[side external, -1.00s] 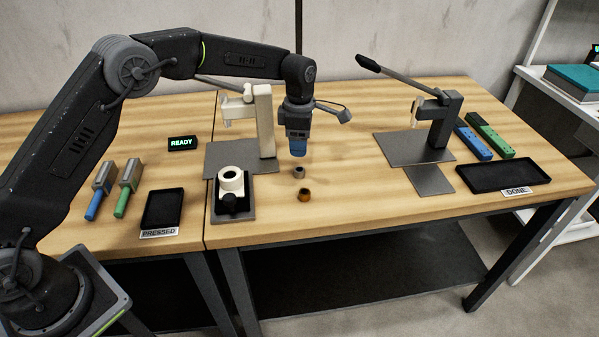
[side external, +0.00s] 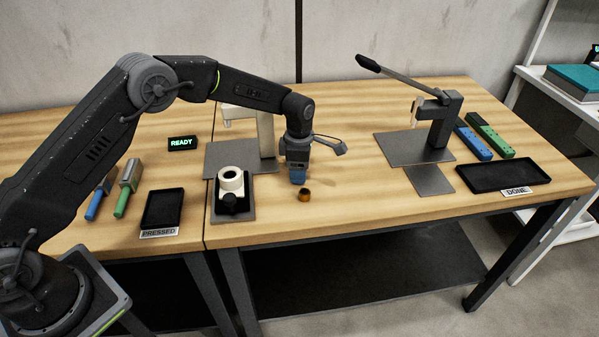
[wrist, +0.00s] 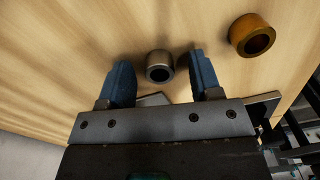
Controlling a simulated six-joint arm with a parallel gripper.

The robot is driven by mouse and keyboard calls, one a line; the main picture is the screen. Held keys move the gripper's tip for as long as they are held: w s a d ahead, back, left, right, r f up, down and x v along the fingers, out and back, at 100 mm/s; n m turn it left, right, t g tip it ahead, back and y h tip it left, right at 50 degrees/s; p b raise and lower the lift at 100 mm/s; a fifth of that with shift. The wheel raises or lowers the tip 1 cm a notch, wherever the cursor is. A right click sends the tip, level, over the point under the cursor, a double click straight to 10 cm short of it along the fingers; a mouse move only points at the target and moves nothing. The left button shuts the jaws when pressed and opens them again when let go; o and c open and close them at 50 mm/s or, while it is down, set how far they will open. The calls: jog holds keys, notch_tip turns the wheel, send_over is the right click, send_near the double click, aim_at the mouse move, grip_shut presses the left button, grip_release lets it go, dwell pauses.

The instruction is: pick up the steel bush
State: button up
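The steel bush (wrist: 159,66) is a short grey ring. In the wrist view it stands on the wooden table between the two blue fingers of my gripper (wrist: 161,80), with a gap on each side. In the side view my gripper (side external: 298,178) is low at the table and hides the bush. My gripper is open. I cannot tell exactly how far the fingertips are from the table top.
A bronze-coloured bush (side external: 304,194) stands close by, and it also shows in the wrist view (wrist: 251,36). A white ring-shaped part sits in a black holder (side external: 233,203) to the left. A lever press (side external: 440,120) stands to the right. Black trays (side external: 488,176) (side external: 162,210) lie at both sides.

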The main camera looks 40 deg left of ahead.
jog(key=c, duration=1)
